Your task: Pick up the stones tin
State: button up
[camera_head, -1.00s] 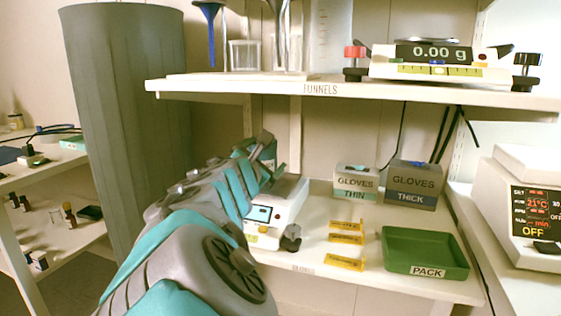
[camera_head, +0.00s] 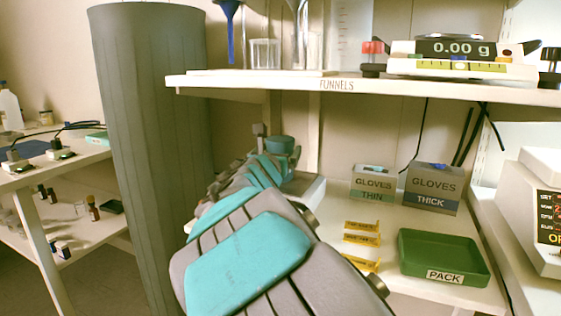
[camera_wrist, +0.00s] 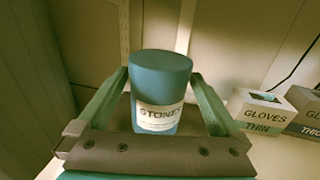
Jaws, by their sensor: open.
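The stones tin (camera_wrist: 160,92) is a teal cylinder with a pale label reading "STONES". It stands upright between the two fingers of my gripper (camera_wrist: 158,78) in the wrist view. The fingers are open, one on each side of the tin; I cannot tell whether either touches it. In the head view the tin's teal top (camera_head: 280,144) shows just past my gripper (camera_head: 270,148), and its lower part is hidden by my arm.
Gloves boxes, thin (camera_head: 373,183) and thick (camera_head: 433,188), stand to the right. Yellow packets (camera_head: 361,240) and a green "PACK" tray (camera_head: 444,258) lie in front of them. The "FUNNELS" shelf (camera_head: 338,86) overhangs this area. A tall grey column (camera_head: 155,150) stands to the left.

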jog(key=shift+w+d, duration=0.15)
jog(key=shift+w, duration=0.65)
